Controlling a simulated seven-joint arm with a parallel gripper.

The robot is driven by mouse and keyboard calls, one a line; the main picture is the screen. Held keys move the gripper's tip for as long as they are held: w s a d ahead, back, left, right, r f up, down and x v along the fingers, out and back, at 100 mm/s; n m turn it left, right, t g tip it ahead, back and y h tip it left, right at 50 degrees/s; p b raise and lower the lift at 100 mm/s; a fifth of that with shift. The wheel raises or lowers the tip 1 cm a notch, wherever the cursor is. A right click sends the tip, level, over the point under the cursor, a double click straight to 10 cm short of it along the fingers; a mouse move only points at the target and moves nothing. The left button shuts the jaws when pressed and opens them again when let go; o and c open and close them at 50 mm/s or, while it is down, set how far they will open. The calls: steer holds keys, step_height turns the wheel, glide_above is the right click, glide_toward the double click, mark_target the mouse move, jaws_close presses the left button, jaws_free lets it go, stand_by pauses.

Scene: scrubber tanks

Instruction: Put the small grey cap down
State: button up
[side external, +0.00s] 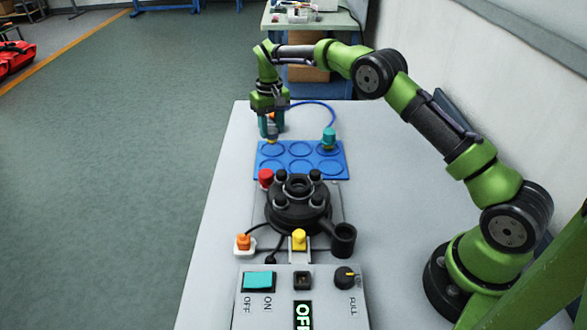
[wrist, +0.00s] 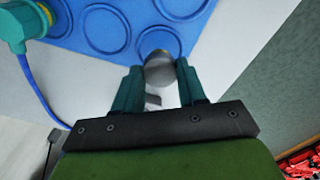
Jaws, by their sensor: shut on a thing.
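The small grey cap (wrist: 160,70) is between the teal fingertips of my gripper (wrist: 158,82) in the wrist view. My gripper is shut on it. The cap overlaps the edge of a corner ring on the blue tray (wrist: 115,58); I cannot tell whether it touches the tray. In the side view my gripper (side external: 271,132) points down at the tray's (side external: 300,176) far left corner. The cap is too small to make out clearly there.
A teal plug (side external: 329,138) with a blue cable stands on the tray's far right ring. A black round device (side external: 298,205) with a red knob (side external: 265,178) stands in front of the tray. A control box (side external: 300,300) is nearest. Bare table (side external: 215,240) lies left.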

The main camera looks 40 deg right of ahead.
steer(key=shift+f, duration=1)
steer(key=shift+f, duration=0.2)
steer(key=o, duration=1.2)
steer(key=shift+c, duration=0.2)
